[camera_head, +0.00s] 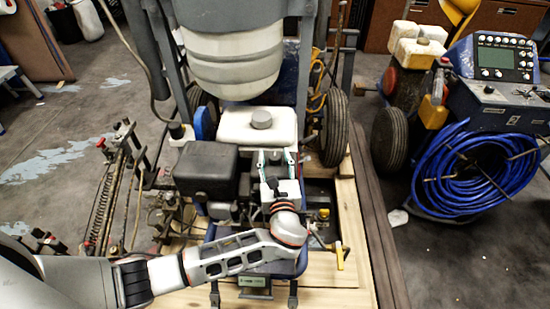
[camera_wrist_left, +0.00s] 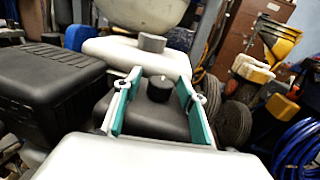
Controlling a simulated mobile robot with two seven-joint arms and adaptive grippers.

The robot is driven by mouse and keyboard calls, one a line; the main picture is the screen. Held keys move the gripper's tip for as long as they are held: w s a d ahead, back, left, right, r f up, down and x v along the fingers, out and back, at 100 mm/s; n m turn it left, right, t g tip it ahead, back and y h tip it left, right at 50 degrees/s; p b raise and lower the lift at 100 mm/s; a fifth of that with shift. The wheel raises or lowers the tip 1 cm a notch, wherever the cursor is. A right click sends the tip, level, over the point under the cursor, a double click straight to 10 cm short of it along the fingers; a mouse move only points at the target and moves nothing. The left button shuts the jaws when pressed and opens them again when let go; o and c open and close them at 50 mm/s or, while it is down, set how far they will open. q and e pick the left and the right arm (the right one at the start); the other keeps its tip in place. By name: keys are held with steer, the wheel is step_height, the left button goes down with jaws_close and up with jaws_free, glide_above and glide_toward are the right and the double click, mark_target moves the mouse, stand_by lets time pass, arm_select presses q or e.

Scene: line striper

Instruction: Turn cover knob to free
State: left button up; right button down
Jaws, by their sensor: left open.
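The cover knob (camera_wrist_left: 160,88) is a short black cylinder on top of a dark grey cover (camera_wrist_left: 150,118), seen in the left wrist view. My left gripper (camera_head: 276,156) reaches over the engine in the head view, fingers pointing away from me. In the left wrist view my left gripper (camera_wrist_left: 160,78) is open, with one teal-padded finger on each side of the knob and visible gaps between. Whether the fingertips are level with the knob is hard to tell. In the head view the gripper and wrist hide much of the cover. My right gripper is not in view.
A white fuel tank with a grey cap (camera_head: 261,118) stands just behind the cover. A black box-shaped part (camera_head: 205,170) is close on the left. A big white container (camera_head: 230,60) hangs above. A blue hose coil (camera_head: 470,172) and control panel are at the right.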

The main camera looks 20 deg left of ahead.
arm_select(q)
steer(key=shift+c, duration=0.4)
steer(key=c, duration=1)
steer(key=shift+c, duration=0.2)
